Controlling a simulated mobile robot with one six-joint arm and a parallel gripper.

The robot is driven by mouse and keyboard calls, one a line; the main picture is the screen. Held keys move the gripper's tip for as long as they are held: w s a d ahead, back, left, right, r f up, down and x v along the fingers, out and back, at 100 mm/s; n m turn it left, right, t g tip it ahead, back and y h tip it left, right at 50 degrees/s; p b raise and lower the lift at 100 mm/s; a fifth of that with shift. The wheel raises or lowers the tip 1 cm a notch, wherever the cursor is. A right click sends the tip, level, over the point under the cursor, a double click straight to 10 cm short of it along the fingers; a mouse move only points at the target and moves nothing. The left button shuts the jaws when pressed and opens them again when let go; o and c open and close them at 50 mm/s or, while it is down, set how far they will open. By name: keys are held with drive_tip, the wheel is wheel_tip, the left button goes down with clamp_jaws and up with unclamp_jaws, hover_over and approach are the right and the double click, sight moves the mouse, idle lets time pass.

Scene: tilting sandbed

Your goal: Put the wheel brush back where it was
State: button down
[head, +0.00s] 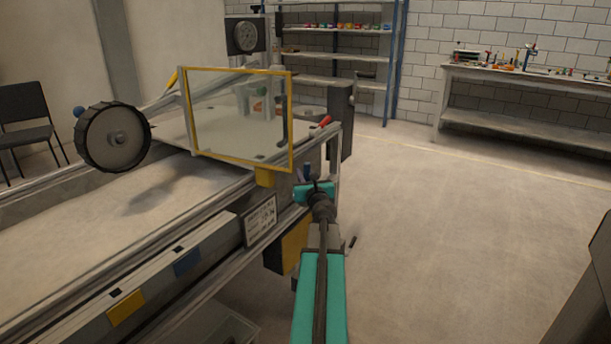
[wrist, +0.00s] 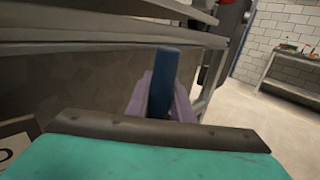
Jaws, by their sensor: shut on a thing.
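In the head view my gripper (head: 311,186) is at the right end of the sandbed, just outside its side rail and below the yellow-framed clear panel. In the wrist view my gripper (wrist: 160,102) is shut on a dark blue upright bar (wrist: 163,75), apparently the handle of the wheel brush. The bar stands up between pale purple jaws. No bristles can be made out; the lower part is hidden behind my wrist. The black-rimmed wheel (head: 113,137) is at the left, above the sand.
The sandbed (head: 80,195) has a long metal rail, with a label plate (head: 260,219) on its side. The yellow-framed panel (head: 238,117) stands above my gripper. A red handle (head: 325,121) is close by. A workbench (head: 520,85) stands at back right. The floor (head: 440,230) between is open.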

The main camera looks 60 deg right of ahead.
drive_tip(key=shift+f, duration=0.15)
drive_tip(key=c, duration=1.6)
unclamp_jaws()
drive_tip(key=shift+o, duration=0.2)
drive_tip(key=shift+r, duration=0.2)
